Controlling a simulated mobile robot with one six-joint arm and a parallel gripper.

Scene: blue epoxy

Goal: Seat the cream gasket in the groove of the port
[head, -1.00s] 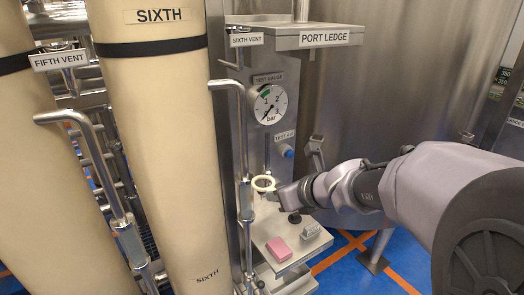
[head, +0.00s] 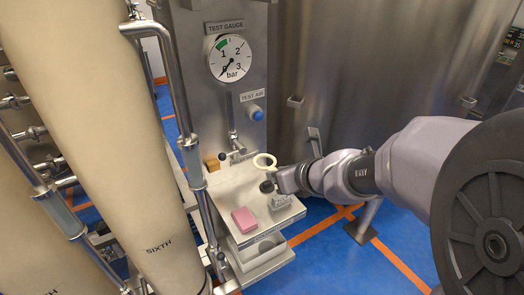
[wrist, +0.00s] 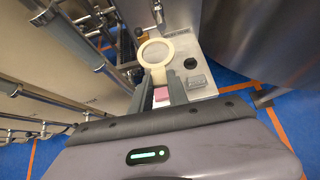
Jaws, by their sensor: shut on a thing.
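The cream gasket (head: 257,164) is a flat ring held over the steel shelf in the head view. In the wrist view the gasket (wrist: 158,75) shows as a full ring with a short tab. My gripper (wrist: 160,87) is shut on that tab, and the ring sticks out beyond the fingertips. In the head view my gripper (head: 276,177) reaches in from the right. The ring appears apart from the shelf. I cannot make out the port or its groove in either current view.
The test gauge (head: 230,57) and blue-knobbed valve (head: 257,113) are above. A pipe (head: 173,80) and cream column (head: 110,130) stand left.

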